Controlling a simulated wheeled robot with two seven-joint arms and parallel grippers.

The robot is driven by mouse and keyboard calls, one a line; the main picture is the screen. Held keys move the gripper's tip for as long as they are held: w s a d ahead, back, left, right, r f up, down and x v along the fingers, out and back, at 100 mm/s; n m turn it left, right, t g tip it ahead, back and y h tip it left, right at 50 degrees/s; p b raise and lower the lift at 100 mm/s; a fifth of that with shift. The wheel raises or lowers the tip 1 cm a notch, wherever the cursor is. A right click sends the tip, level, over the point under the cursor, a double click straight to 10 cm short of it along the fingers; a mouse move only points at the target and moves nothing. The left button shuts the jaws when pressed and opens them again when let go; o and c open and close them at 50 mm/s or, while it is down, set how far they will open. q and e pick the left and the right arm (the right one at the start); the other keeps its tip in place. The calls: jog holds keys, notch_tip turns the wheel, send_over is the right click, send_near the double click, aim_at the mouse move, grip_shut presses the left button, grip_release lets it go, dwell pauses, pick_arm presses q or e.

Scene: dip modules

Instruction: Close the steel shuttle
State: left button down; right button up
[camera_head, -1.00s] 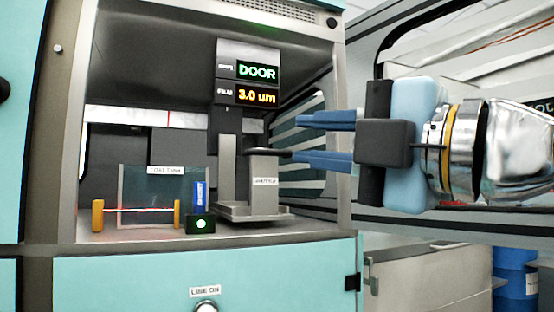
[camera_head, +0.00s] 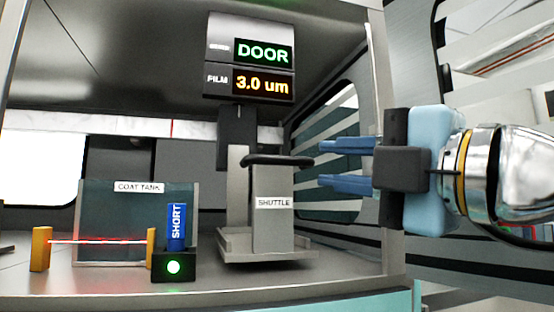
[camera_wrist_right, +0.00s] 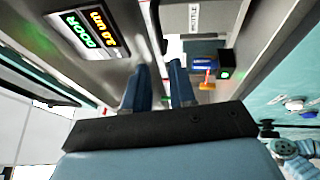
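The steel shuttle (camera_head: 273,222) is a grey upright block with a SHUTTLE label and a black bar handle (camera_head: 278,160) on top. It stands on a low steel base inside the machine's open bay. My right gripper (camera_head: 322,164) is open, its two blue fingers pointing left just right of the handle, with nothing seen between them. In the right wrist view the open fingers (camera_wrist_right: 158,85) point toward the dark handle (camera_wrist_right: 156,22), and the shuttle's labelled face (camera_wrist_right: 194,18) shows beyond. Whether the fingers touch the handle is not clear.
A display (camera_head: 249,68) reading DOOR and 3.0 um hangs above the shuttle. A coat tank (camera_head: 110,210), a blue SHORT module (camera_head: 176,228) on a black block with a green light, and orange posts (camera_head: 41,249) with a red beam stand left. The bay's right frame post (camera_head: 390,240) is close to my gripper.

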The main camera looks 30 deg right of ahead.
aim_at(278, 160)
jog(key=p+x, duration=0.2)
jog(key=x, duration=0.9)
jog(key=shift+w+a, duration=0.1)
jog(key=shift+w, duration=0.2)
grip_shut()
jog(key=shift+w, duration=0.1)
